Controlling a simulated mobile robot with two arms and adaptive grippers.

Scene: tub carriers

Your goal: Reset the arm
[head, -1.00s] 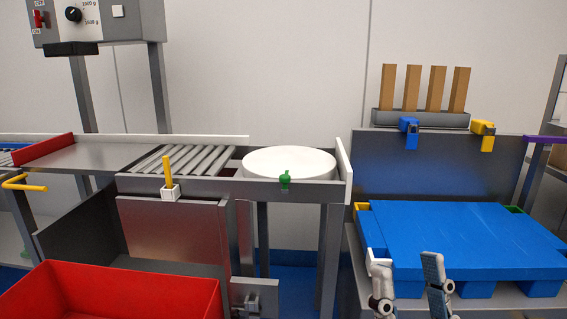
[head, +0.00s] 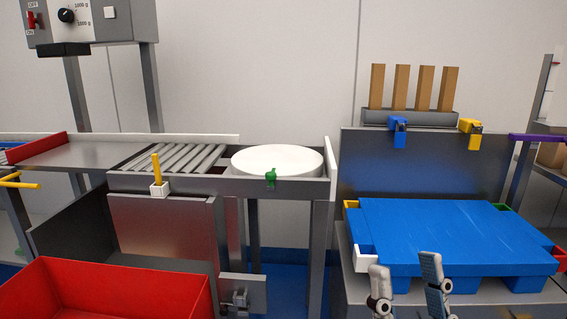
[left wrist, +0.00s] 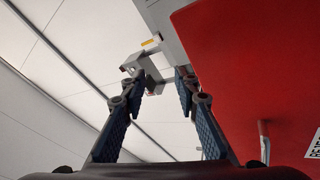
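My right gripper (head: 404,264) shows at the bottom right of the head view. Its two fingers point up and stand apart, with nothing between them. It appears in front of the near edge of a blue slatted platform (head: 450,232). My left gripper (left wrist: 160,78) shows only in the left wrist view. Its two dark padded fingers are spread and empty. A large red panel (left wrist: 250,60) fills the right of that view, beside the fingers. The rest of both arms is hidden or out of view.
A red tub (head: 110,290) stands at the lower left, below a grey conveyor with rollers (head: 175,158) and a white round disc (head: 277,160). A control box (head: 90,22) stands behind. Brown blocks (head: 400,87) stand on a rack above the blue platform.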

